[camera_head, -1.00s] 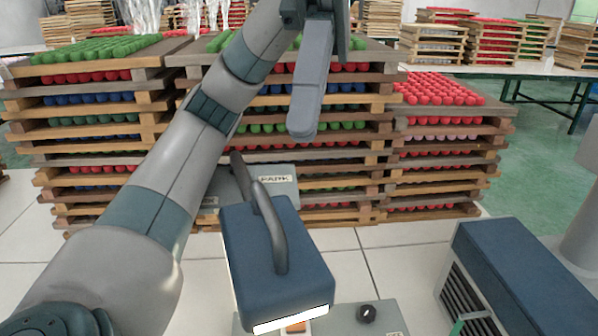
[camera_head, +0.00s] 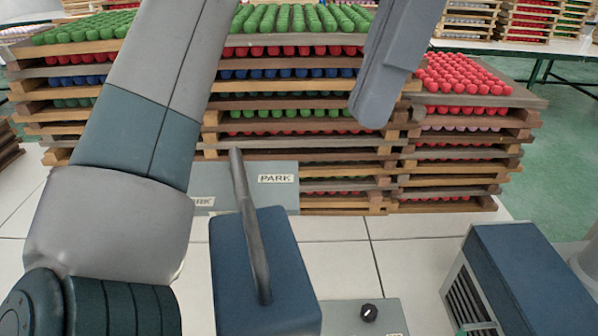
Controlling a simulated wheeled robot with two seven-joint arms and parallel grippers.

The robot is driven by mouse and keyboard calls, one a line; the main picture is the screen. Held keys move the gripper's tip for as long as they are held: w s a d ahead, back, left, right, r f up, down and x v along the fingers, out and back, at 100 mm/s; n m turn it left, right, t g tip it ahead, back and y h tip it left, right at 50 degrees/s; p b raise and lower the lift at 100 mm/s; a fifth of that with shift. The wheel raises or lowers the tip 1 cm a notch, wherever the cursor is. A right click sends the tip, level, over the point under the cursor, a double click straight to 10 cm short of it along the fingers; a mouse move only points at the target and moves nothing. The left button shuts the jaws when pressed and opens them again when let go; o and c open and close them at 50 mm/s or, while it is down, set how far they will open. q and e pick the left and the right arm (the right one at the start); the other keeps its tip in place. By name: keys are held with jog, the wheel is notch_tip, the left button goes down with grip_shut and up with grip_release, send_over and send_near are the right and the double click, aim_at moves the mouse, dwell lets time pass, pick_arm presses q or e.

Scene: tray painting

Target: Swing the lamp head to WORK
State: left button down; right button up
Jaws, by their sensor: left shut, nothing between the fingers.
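The lamp head (camera_head: 262,285) is a dark blue box with a grey upright handle (camera_head: 248,220) on top, low in the centre of the head view. Its lower front is cut off by the bottom of the picture. A grey panel (camera_head: 245,185) with PARK labels stands behind it. No WORK label can be read. My left gripper (camera_head: 370,108) hangs from the top edge, right of the lamp head and higher in the picture. Its fingers are shut and empty, apart from the handle. My right gripper is not in view.
Stacked wooden trays (camera_head: 330,188) of red, blue and green pieces fill the back. A grey box with a black knob (camera_head: 369,312) sits right of the lamp head. A blue vented box (camera_head: 530,275) stands at the lower right. Bare pale tiles (camera_head: 405,260) lie between.

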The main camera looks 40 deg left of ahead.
aim_at(289, 260)
pick_arm(q)
jog(key=shift+r, duration=0.1)
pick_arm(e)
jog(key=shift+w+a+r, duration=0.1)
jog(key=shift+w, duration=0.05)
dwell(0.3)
